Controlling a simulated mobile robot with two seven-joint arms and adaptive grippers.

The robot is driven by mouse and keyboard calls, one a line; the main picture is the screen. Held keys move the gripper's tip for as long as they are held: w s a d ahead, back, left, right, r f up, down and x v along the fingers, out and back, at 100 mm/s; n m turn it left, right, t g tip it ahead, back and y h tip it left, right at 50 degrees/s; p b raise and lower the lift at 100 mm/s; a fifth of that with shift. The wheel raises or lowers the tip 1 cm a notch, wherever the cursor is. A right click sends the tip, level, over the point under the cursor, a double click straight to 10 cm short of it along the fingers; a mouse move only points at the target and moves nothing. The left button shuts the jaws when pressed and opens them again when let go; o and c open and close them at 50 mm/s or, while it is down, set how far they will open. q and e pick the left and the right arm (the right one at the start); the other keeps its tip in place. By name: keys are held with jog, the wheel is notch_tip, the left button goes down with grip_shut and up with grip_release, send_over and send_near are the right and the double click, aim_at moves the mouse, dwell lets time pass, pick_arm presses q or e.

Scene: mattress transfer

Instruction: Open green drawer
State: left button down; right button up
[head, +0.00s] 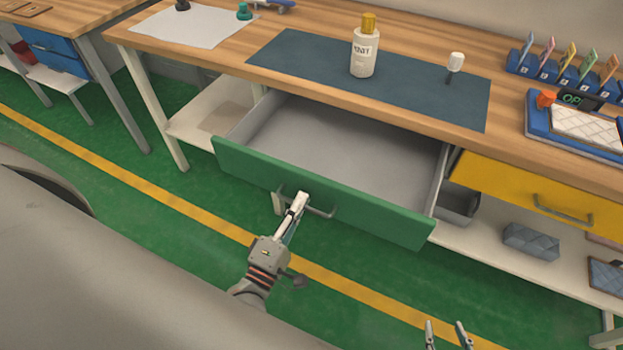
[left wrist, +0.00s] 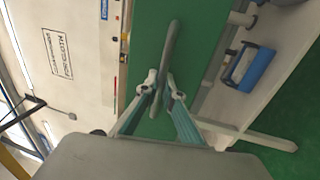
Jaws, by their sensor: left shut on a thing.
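The green drawer (head: 330,195) under the wooden workbench is pulled well out, and its grey inside looks empty. Its front carries a grey bar handle (head: 320,212). My left gripper (head: 301,200) is at this handle and shut on it. In the left wrist view the two fingers (left wrist: 160,90) stand on either side of the handle (left wrist: 170,55), in front of the green drawer front (left wrist: 200,50). My right gripper (head: 449,336) shows at the bottom edge, with its two fingers apart and nothing between them.
A yellow drawer (head: 545,195) to the right is shut. A white bottle (head: 364,52) with a yellow cap stands on the dark mat (head: 290,62) above the green drawer. A lower shelf (head: 490,240) holds grey blocks. Green floor is free before the bench.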

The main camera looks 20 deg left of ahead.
pick_arm(q)
jog(key=s, duration=0.3)
jog(key=shift+s, duration=0.35)
jog(key=c, duration=2.2)
grip_release()
jog(key=s, duration=0.4)
jog(key=s+f, duration=0.1)
jog(key=s, duration=0.3)
jog(key=s+f, duration=0.1)
jog(key=s, duration=0.2)
jog(key=shift+s+a+f, duration=0.15)
jog(key=shift+s+a, duration=0.1)
jog(key=shift+s, duration=0.15)
